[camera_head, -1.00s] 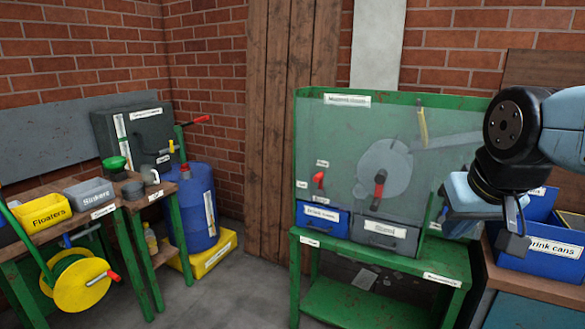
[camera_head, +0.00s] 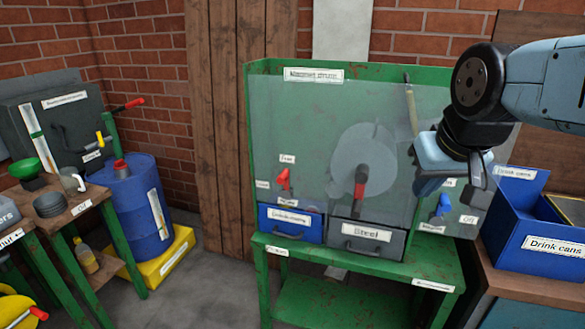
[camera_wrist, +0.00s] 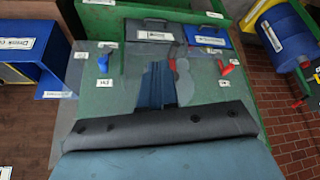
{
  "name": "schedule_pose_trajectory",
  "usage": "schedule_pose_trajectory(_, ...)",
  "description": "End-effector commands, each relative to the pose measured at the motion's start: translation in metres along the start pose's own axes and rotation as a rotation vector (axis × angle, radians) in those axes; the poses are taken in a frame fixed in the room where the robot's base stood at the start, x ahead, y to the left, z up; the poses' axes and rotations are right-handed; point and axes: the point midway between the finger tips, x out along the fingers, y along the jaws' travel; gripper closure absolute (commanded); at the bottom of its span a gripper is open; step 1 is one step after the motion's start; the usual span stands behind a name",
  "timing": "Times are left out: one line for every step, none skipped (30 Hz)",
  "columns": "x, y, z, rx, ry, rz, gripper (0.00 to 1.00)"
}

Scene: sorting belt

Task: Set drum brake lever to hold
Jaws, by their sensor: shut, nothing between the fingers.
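The drum machine (camera_head: 330,90) stands on a green table, with a grey disc-shaped drum (camera_head: 364,160) behind its clear front. A small red lever (camera_head: 284,180) at its lower left points up, towards a label that seems to read "Free"; I take it as the brake lever. Another label, too small to read surely, is left of it. The red lever also shows in the wrist view (camera_wrist: 229,67). My gripper (camera_head: 455,188) is shut and empty, in front of the machine's right side, well right of the red lever. Its fingers show in the wrist view (camera_wrist: 156,84).
A red-handled crank (camera_head: 360,182) sticks out at the drum. A blue lever (camera_head: 442,206) is below my gripper, near an "Off" label. A blue bin (camera_head: 280,226) and grey "Steel" bin (camera_head: 362,240) sit below. A blue "Drink cans" crate (camera_head: 515,235) stands right. Space before the panel looks clear.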

Motion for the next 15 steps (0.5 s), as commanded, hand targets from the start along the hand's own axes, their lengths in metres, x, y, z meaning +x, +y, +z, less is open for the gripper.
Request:
schedule_pose_trajectory(0.000,0.000,0.000,0.000,0.000,0.000,1.00)
schedule_pose_trajectory(0.000,0.000,0.000,0.000,0.000,0.000,1.00)
schedule_pose_trajectory(0.000,0.000,0.000,0.000,0.000,0.000,1.00)
schedule_pose_trajectory(0.000,0.000,0.000,0.000,0.000,0.000,1.00)
schedule_pose_trajectory(0.000,0.000,0.000,0.000,0.000,0.000,1.00)
schedule_pose_trajectory(0.000,0.000,0.000,0.000,0.000,0.000,1.00)
schedule_pose_trajectory(0.000,0.000,-0.001,0.001,-0.001,-0.001,1.00)
schedule_pose_trajectory(0.000,-0.001,-0.002,0.002,-0.002,-0.002,1.00)
schedule_pose_trajectory(0.000,-0.001,-0.005,0.005,-0.005,-0.004,1.00)
schedule_pose_trajectory(0.001,-0.002,-0.007,0.008,-0.008,-0.007,1.00)
schedule_pose_trajectory(0.001,-0.003,-0.011,0.012,-0.013,-0.011,1.00)
schedule_pose_trajectory(0.003,-0.005,-0.017,0.019,-0.021,-0.017,1.00)
schedule_pose_trajectory(0.004,-0.004,-0.022,0.025,-0.028,-0.022,1.00)
schedule_pose_trajectory(0.005,-0.004,-0.029,0.032,-0.035,-0.028,1.00)
schedule_pose_trajectory(0.008,-0.006,-0.038,0.044,-0.048,-0.036,1.00)
